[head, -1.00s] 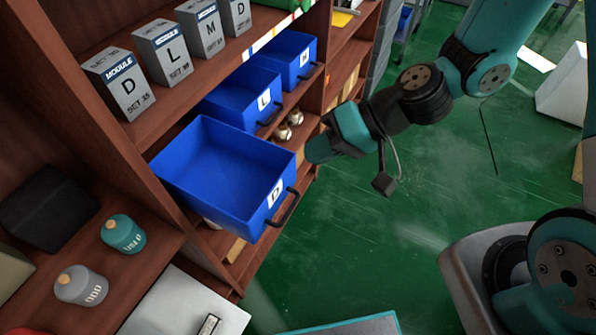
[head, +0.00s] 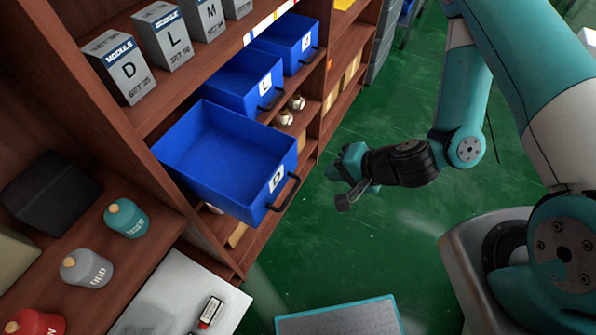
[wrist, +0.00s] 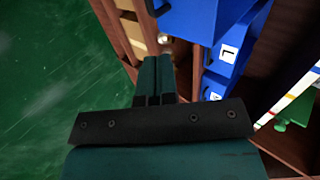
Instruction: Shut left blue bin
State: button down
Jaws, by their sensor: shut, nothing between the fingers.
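The left blue bin, labelled D (head: 225,165), is pulled far out of the shelf and looks empty. Its dark handle (head: 284,192) is on the front face. In the wrist view the bin's blue wall (wrist: 190,20) shows at the top. My gripper (head: 334,172) is shut and empty, in the air to the right of the D bin's front and apart from it. In the wrist view my gripper (wrist: 155,68) has its two fingers together.
The L bin (head: 238,85) and the M bin (head: 290,45) stick out less, beyond the D bin. Module boxes (head: 118,68) stand on the shelf above. A teal bottle (head: 126,218) and other bottles stand lower left.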

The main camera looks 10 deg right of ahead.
aim_at(289, 167)
jog(key=w+a+f, duration=0.1)
jog(key=a, duration=0.1)
jog(key=w+a+f, duration=0.3)
jog(key=w+a, duration=0.1)
jog(key=a, duration=0.1)
jog(key=shift+w+f+p, duration=0.15)
jog(key=shift+f+p, duration=0.05)
jog(key=shift+p, duration=0.2)
jog(key=shift+w+a+f, duration=0.1)
jog(key=shift+w+f, duration=0.05)
